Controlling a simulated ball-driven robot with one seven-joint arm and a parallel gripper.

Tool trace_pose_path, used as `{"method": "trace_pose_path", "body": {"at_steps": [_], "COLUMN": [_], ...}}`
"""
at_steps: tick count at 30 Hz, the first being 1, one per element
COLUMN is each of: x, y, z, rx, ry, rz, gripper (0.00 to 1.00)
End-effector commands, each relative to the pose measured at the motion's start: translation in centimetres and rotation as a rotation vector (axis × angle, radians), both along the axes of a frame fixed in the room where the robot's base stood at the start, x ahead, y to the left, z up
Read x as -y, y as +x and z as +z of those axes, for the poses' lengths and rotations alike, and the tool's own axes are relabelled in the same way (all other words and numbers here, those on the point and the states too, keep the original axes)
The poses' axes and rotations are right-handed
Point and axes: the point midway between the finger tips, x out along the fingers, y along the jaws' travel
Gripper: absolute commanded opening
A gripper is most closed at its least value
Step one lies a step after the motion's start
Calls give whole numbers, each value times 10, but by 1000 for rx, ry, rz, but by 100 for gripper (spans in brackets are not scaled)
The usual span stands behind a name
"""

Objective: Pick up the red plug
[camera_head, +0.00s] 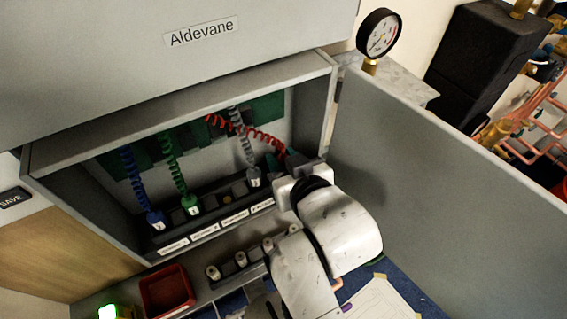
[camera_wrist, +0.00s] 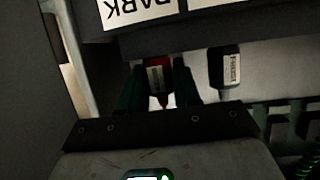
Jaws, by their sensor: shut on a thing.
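The red plug (camera_wrist: 154,76) shows in the wrist view as a red body with a white label, between the two dark green fingers of my gripper (camera_wrist: 158,82). The fingers are shut on it from both sides. Its far end is at the dark strip under a white label that reads upside down as "PARK"; I cannot tell whether it is seated there. In the head view my gripper (camera_head: 290,167) is at the right end of the socket row inside the cabinet and hides the plug. Only its red coiled cable (camera_head: 245,130) shows there.
A grey plug (camera_wrist: 231,68) stands close beside my gripper and also shows in the head view (camera_head: 254,178). Green (camera_head: 191,204) and blue (camera_head: 155,219) plugs stand farther left. The open cabinet door (camera_head: 440,190) is close on the right. A red bin (camera_head: 167,290) sits below.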

Motion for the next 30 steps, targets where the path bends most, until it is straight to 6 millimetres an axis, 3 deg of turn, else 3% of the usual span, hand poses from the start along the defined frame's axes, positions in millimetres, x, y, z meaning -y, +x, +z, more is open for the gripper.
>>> {"method": "trace_pose_path", "body": {"at_steps": [11,18,27,30], "x": [0,0,3,5], "y": [0,1,-51,-75], "z": [5,33,94,101], "rx": [2,7,7,2], "ry": [2,4,4,3], "rz": [0,-1,2,4], "gripper": [3,3,3,3]}}
